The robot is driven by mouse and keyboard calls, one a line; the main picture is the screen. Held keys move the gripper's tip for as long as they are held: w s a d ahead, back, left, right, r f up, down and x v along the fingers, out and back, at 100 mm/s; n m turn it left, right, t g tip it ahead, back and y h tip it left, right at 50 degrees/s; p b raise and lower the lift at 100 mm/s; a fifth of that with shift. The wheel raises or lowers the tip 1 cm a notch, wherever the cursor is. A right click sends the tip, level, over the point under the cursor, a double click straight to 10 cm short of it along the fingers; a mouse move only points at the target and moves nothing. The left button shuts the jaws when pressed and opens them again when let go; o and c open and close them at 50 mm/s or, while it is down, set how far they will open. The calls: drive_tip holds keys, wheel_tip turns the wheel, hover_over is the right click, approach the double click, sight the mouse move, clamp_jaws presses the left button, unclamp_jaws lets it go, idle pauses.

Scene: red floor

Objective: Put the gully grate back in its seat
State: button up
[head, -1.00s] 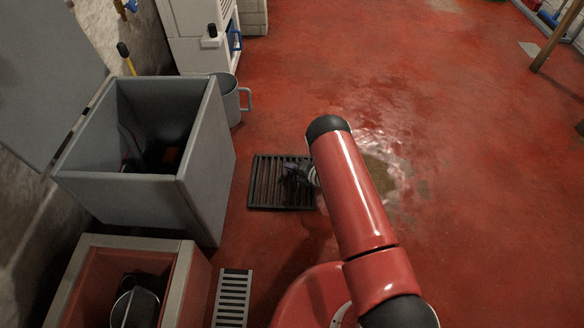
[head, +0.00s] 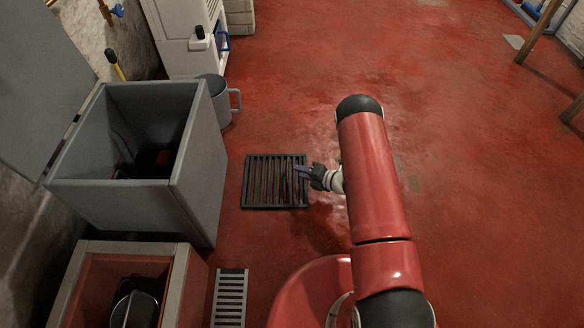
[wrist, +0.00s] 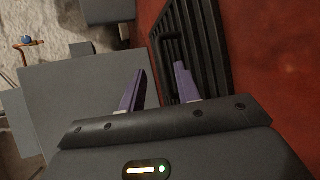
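The dark, square, slotted gully grate (head: 250,182) lies on the red floor, left of my arm in the head view. Its bars also show in the wrist view (wrist: 205,50), running along the right of the fingers. I cannot tell whether it is seated or only lying on the floor; no separate empty seat is clear. My gripper (head: 303,172) is over or beside the grate's right edge. In the wrist view my gripper's (wrist: 158,82) two purple fingers are apart with nothing between them. I cannot tell whether they touch the grate.
A grey open-lidded bin (head: 205,175) stands left of the grate, with a grey mug-like bucket (head: 220,108) behind it. A red box with a pale rim (head: 185,290) and a pale slotted strip (head: 230,297) are nearer. The floor (head: 460,140) to the right is clear.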

drive_tip(key=shift+v, duration=1.3)
drive_tip(key=s+a+r+n+g+y, duration=0.1)
drive_tip(key=s+a+r+n+g, duration=0.15)
drive_tip(key=r+n, duration=0.7)
drive_tip(key=s+a+r+n+g+y, duration=0.1)
drive_tip(key=a+r+n+g, duration=0.25)
drive_tip(key=r, duration=1.05)
drive_tip(key=s+d+r+n+g+h, duration=0.1)
drive_tip(key=s+r+n+g+h, duration=0.15)
drive_tip(key=s+r+n, duration=0.9)
drive_tip(key=s+d+r+n+t+h, duration=0.6)
drive_tip(key=s+d+r+n+h, duration=0.4)
drive_tip(key=s+n, duration=0.5)
drive_tip(key=shift+d+r+n, duration=0.65)
drive_tip(key=shift+d+r, duration=0.15)
drive_tip(key=shift+d, duration=0.1)
